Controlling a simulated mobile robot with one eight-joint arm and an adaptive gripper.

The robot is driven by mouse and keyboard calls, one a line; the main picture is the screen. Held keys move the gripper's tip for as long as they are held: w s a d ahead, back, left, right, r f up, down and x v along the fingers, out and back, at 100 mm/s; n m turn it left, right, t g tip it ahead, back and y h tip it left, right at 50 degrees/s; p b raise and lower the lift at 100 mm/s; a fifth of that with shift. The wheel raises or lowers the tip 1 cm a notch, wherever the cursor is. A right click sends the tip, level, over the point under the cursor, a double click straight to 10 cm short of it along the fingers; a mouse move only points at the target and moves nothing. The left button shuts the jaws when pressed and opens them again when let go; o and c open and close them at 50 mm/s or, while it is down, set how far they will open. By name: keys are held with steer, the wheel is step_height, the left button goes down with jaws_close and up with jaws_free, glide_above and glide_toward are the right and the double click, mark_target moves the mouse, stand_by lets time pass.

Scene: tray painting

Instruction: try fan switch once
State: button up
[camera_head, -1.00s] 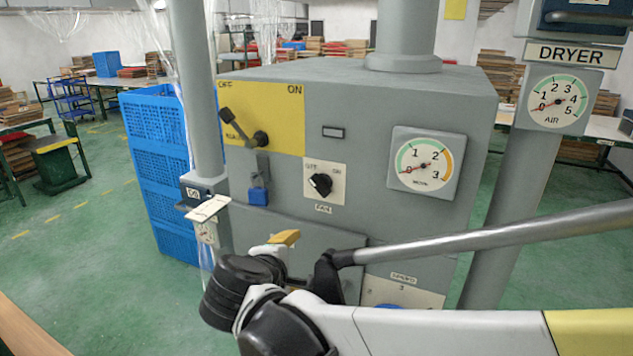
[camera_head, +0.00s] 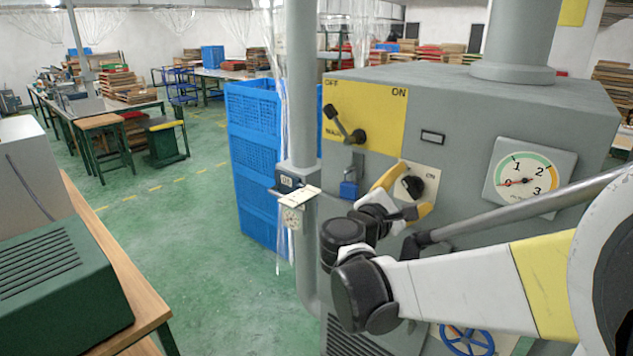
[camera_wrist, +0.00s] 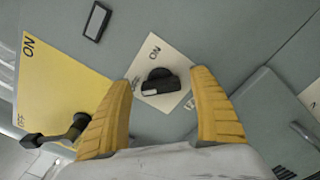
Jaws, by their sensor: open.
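The fan switch is a black rotary knob (camera_head: 411,187) on a cream plate on the front of the grey cabinet. It also shows in the wrist view (camera_wrist: 163,82), between my fingers, with its white mark toward the OFF side, away from the ON label. My gripper (camera_head: 407,194) has yellow fingers, spread apart and empty. In the wrist view my gripper (camera_wrist: 163,80) has one finger on each side of the knob, with plate showing between. I cannot tell how far the fingertips stand off the panel. In the head view a finger hides part of the plate.
A yellow panel (camera_head: 370,105) with a black lever (camera_head: 344,125) toward OFF is left of the switch. A blue padlock (camera_head: 348,189) hangs below it. A round gauge (camera_head: 525,178) is to the right. A grey post (camera_head: 300,80) and blue crates (camera_head: 255,145) stand left.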

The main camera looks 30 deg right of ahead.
steer(key=shift+w+d, duration=0.2)
steer(key=shift+d, duration=0.3)
steer(key=shift+c, duration=0.2)
steer(key=c, duration=1.1)
